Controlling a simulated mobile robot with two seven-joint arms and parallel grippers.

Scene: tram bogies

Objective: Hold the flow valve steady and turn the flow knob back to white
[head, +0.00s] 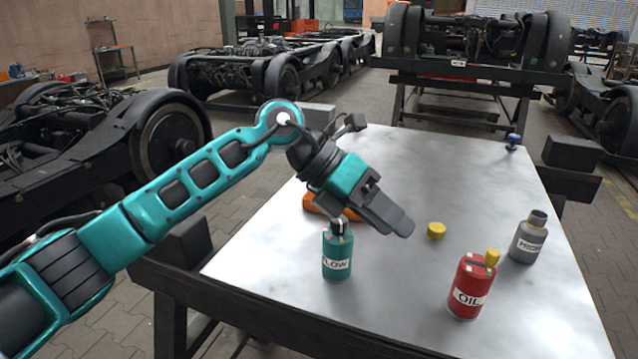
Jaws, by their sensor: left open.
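The flow valve (337,260) is a teal-green bottle-shaped body with a FLOW label, upright on the metal table. Its knob (338,227) on top is dark with a small yellowish part; the colour mark it points at is too small to tell. My left gripper (405,226) reaches in from the left above the table, its fingers pointing down and right, to the right of the flow valve and apart from it. It is open, and nothing shows between its fingers. My right gripper is out of view.
A red OIL bottle (468,290) with a yellow top, a grey PROBE-like labelled bottle (527,242) and a yellow cap (436,230) stand to the right. An orange object (316,204) lies partly hidden behind my gripper. A blue knob (513,140) is at the far edge.

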